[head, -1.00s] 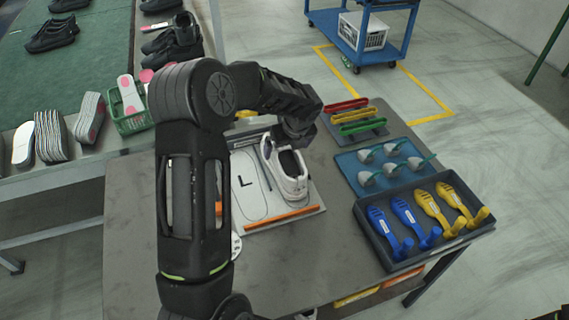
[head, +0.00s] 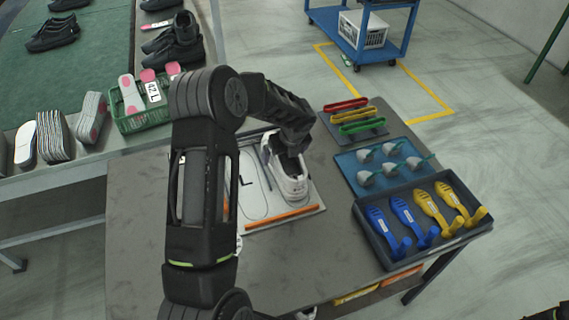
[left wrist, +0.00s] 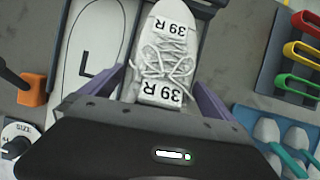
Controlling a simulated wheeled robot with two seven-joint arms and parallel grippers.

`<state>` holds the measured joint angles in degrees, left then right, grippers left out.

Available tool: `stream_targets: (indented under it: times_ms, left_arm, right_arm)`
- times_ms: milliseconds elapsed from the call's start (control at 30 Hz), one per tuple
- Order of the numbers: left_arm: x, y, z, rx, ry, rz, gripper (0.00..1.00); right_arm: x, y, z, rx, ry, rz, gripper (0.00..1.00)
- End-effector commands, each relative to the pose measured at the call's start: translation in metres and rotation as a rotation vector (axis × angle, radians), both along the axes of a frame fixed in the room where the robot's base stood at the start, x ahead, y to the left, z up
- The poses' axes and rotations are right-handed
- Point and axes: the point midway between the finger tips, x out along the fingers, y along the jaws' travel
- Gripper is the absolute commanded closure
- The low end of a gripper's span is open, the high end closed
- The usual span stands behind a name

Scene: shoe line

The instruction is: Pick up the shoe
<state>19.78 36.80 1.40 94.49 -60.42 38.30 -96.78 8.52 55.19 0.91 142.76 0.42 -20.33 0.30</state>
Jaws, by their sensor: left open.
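The white lace-up shoe (head: 292,185) lies on the light board (head: 262,215), on its right side, beside a foot outline marked L. In the left wrist view the shoe (left wrist: 165,45) carries two "39 R" labels, on toe and tongue. My left gripper (left wrist: 160,84) is open, with its purple fingers apart on either side of the shoe near the laces. In the head view the gripper (head: 290,148) is over the shoe's far part and partly hides it. Finger contact cannot be told.
An orange bar (head: 283,216) edges the board. To the right are a rack of coloured clips (head: 357,118), a blue tray of grey pieces (head: 385,165) and a dark tray of blue and yellow shoe forms (head: 420,215). The table's front part is clear.

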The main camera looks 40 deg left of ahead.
Motion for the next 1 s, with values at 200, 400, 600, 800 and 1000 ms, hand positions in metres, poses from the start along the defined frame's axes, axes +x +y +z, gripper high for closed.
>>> stream_targets:
  times_ms: [200, 400, 600, 800, 1000]
  left_arm:
    - [-0.0001, -0.0001, 0.0001, 0.0, 0.0, 0.0, 0.0]
    - [-0.0001, -0.0002, 0.0002, 0.0, 0.0, 0.0, 0.16]
    - [-0.0001, -0.0002, 0.0002, 0.0, 0.0, 0.0, 0.32]
    - [0.0, -0.0002, 0.0003, 0.0, 0.0, 0.0, 0.48]
    - [0.0, -0.0002, 0.0003, 0.0, 0.0, 0.0, 0.65]
  right_arm:
    - [0.0, 0.0001, 0.0001, 0.0, 0.0, 0.0, 0.64]
    - [0.0001, 0.0, 0.0001, 0.0, 0.0, 0.0, 0.64]
    - [0.0001, 0.0, 0.0001, 0.0, 0.0, 0.0, 0.64]
    - [0.0002, 0.0, 0.0001, 0.0, 0.0, 0.0, 0.64]
    - [0.0001, 0.0, 0.0001, 0.0, 0.0, 0.0, 0.64]
